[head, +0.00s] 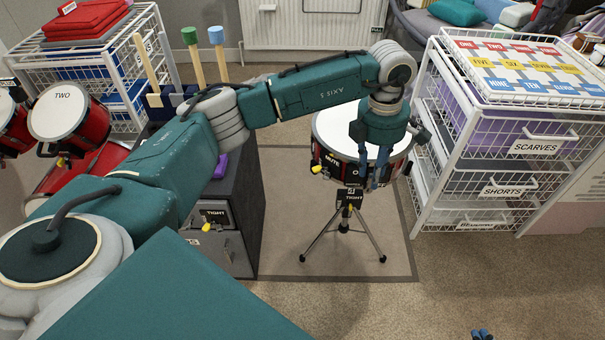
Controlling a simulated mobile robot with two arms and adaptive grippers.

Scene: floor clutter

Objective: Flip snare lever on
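A snare drum (329,131) with a white head and red shell stands upright on a tripod stand (343,222) in the middle of the head view. A small yellow-tipped lever (317,169) sticks out at the left of its shell. White lettering on the shell front is partly covered by my gripper. My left gripper (370,180) points down at the drum's front, its two blue fingers apart with nothing seen between them. Whether it touches the shell is unclear. Of my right gripper (482,334), only blue tips show at the bottom edge.
A dark cabinet (247,215) with a TIGHT label stands left of the drum. White wire drawers (470,150) stand to the right. More red drums (68,112) are at far left. A mat (390,262) lies under the stand; carpet in front is clear.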

